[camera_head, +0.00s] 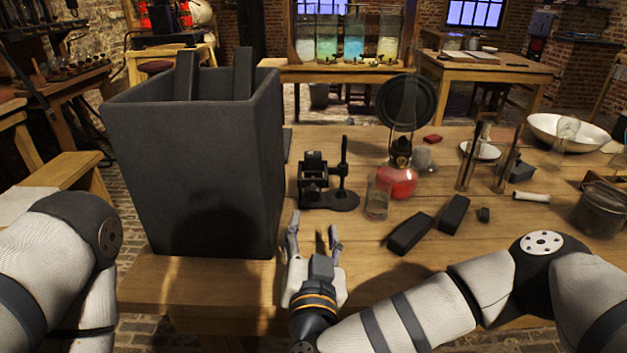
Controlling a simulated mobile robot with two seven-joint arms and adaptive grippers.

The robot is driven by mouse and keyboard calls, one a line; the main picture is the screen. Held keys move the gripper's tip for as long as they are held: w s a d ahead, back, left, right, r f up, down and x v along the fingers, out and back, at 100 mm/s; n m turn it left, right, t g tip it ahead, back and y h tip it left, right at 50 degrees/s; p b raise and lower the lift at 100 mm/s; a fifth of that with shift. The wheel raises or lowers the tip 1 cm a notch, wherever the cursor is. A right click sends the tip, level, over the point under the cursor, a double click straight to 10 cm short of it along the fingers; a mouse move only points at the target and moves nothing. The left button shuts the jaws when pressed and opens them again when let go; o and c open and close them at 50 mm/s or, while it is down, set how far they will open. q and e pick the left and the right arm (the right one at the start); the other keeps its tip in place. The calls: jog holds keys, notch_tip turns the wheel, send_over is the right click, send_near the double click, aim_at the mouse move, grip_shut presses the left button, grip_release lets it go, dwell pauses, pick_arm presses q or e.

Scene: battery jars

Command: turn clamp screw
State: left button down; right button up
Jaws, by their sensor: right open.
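A small black clamp stand (326,181) stands upright on the wooden table (370,290), ahead of my right gripper. It has a block-like holder on its left and a thin upright post with a knob on its right. I cannot make out clearly which part is the clamp screw. My right gripper (313,226) is open and empty, fingers pointing away toward the stand, a little short of it and not touching it. My left arm shows at the left edge; its gripper is out of view.
A large dark box (195,165) with two slabs standing in it is left of the stand. A red oil lamp (398,178), a small glass (377,202) and black blocks (409,233) lie to the right. A white bowl (566,130) is farther right.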

aim_at(313, 196)
jog(key=w+b, duration=0.2)
jog(key=w, duration=0.8)
jog(key=shift+w, duration=0.2)
jog(key=shift+w+r, duration=0.1)
jog(key=shift+w, duration=0.3)
pick_arm(q)
jog(key=s+f, duration=0.1)
jog(key=s+f+g, duration=0.1)
jog(key=s, duration=0.1)
jog(key=shift+s+f, duration=0.1)
jog(key=shift+f, duration=0.05)
pick_arm(e)
jog(key=shift+r, duration=0.1)
grip_shut()
